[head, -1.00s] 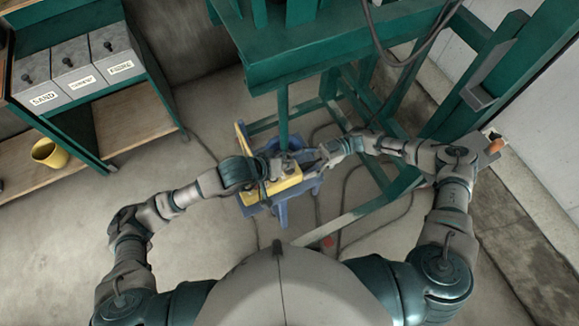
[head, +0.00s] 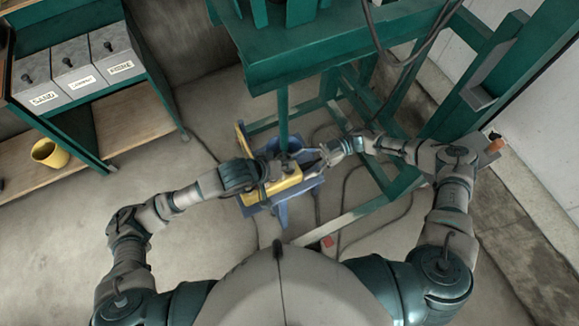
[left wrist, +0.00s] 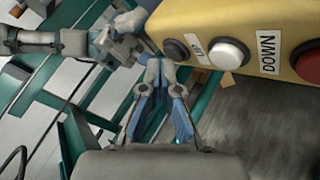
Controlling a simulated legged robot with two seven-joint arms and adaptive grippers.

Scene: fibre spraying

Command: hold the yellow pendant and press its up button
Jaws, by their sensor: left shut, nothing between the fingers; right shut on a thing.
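The yellow pendant (head: 287,187) is in front of my chest in the head view. In the left wrist view the pendant (left wrist: 240,18) fills the upper right, with a black button (left wrist: 175,50), an UP label (left wrist: 197,48), a white button (left wrist: 229,53), a DOWN label (left wrist: 267,53) and a red button. My left gripper (left wrist: 160,65) is shut and empty, its tips just below the black button; contact is unclear. It is small in the head view (head: 274,172). My right gripper (head: 318,157) is shut on the pendant, at its end by the black button (left wrist: 145,30).
A blue stand (head: 283,213) lies under the pendant. A green steel frame (head: 330,50) rises ahead and to the right. Cables run over the floor. A shelf with grey bins (head: 75,65) and a yellow bucket (head: 50,152) are at the left.

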